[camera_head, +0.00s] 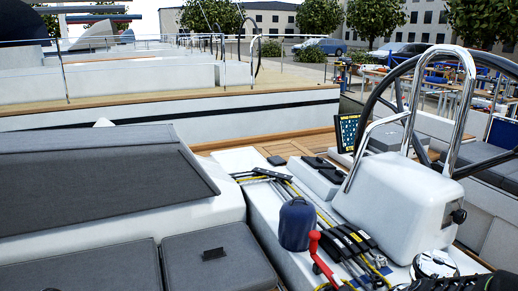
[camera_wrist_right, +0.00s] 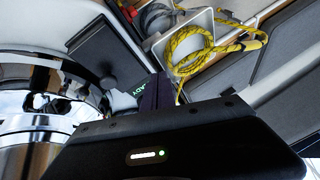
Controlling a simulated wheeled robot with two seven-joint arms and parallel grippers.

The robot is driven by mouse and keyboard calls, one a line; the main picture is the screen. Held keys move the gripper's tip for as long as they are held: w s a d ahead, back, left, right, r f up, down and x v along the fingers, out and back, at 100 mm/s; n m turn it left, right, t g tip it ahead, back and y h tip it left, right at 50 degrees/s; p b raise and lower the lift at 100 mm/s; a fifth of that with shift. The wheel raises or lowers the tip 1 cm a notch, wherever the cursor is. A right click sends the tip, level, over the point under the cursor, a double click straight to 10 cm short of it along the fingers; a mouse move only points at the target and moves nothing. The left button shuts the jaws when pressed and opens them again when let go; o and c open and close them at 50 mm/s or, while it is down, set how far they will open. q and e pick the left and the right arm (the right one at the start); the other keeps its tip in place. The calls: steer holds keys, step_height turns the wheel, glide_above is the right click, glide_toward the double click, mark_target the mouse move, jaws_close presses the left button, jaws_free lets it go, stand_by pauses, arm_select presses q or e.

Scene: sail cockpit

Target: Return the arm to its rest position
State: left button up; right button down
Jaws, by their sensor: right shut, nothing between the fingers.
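My right arm shows as a dark shape at the bottom right corner of the head view, mostly cut off. In the right wrist view the black body of my right gripper (camera_wrist_right: 158,92) fills the lower part, with small lit lights on it. Its dark fingers are together and empty, and their tips are hard to make out. A chrome winch (camera_wrist_right: 45,105) is close on the left of that view; a chrome winch (camera_head: 434,264) also shows at the lower right of the head view. My left gripper is not in view.
A blue winch cover (camera_head: 296,224) and a red handle (camera_head: 319,256) stand beside black rope clutches (camera_head: 350,240). A white pedestal (camera_head: 392,205) carries a chrome rail and steering wheel. Yellow rope (camera_wrist_right: 190,45) lies in a pocket. Grey cushions (camera_head: 105,268) are at left.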

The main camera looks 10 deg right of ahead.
steer(key=s+a+f+g+b, duration=0.2)
steer(key=s+a+f, duration=0.3)
steer(key=a+f, duration=0.6)
steer(key=s+a+f+g+b, duration=0.1)
steer(key=s+a+f+b, duration=0.1)
steer(key=s+a+f, duration=0.4)
steer(key=s+a+f+m+g+b, duration=0.1)
steer(key=s+a+f+b, duration=0.1)
steer(key=s+a+f, duration=0.5)
steer(key=s+a, duration=0.3)
steer(key=s, duration=0.4)
steer(key=shift+a+f+m+y, duration=0.15)
steer(key=shift+f+m+y, duration=0.15)
steer(key=shift+y, duration=0.1)
steer(key=shift+s, duration=0.2)
